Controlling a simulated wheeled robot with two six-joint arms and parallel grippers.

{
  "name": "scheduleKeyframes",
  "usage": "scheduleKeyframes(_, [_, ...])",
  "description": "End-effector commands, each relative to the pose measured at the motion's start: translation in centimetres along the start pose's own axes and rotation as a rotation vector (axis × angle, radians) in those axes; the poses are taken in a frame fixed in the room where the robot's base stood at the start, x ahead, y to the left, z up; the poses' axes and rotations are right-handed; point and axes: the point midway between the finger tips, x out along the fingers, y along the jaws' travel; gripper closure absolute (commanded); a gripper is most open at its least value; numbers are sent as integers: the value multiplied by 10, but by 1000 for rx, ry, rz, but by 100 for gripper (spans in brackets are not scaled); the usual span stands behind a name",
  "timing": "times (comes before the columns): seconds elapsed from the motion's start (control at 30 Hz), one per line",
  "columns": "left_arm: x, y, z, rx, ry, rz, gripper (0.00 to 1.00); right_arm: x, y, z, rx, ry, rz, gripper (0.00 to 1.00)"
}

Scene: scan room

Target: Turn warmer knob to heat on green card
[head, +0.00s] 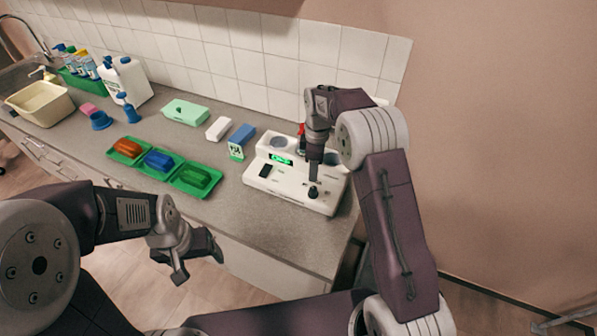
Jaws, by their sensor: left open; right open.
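The white warmer (287,190) sits near the right end of the grey counter. Its small display (281,159) glows green and a dark switch (265,171) is at its front left. The black knob (313,192) is on its front right. My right gripper (314,180) points down just above or at the knob; I cannot tell if the fingers touch it. A green card (236,151) with white marks stands left of the warmer, by a blue box. My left gripper (193,262) is open and empty, in front of the counter's front edge.
Green trays hold an orange (127,147), a blue (158,161) and a green item (193,178). Behind stand a mint box (185,112), a white box (219,128) and a blue box (243,134). A white jug (126,82) and cream basin (41,103) are at left.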

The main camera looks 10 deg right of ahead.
Motion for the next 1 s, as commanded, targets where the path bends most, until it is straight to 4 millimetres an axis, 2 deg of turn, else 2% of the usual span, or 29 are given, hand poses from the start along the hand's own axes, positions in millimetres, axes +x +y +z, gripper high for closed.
scheduleKeyframes(0.03, [-10,0,-1,0,0,0,23,-2,-3,0,-2,-7,-16,54])
scheduleKeyframes(0.07, [-11,0,-1,0,0,0,23,-1,-4,0,-2,-9,-20,54])
scheduleKeyframes(0.33, [-13,0,-1,0,0,0,23,5,-5,0,-3,-10,-24,54])
scheduleKeyframes(0.7, [-35,1,-4,0,0,0,23,73,-8,1,-2,-11,-26,54])
scheduleKeyframes(0.83, [-37,1,-4,0,0,0,23,86,-7,1,-2,-10,-23,54])
scheduleKeyframes(1.0, [-37,1,-4,0,0,0,23,91,-7,1,-2,-9,-21,54])
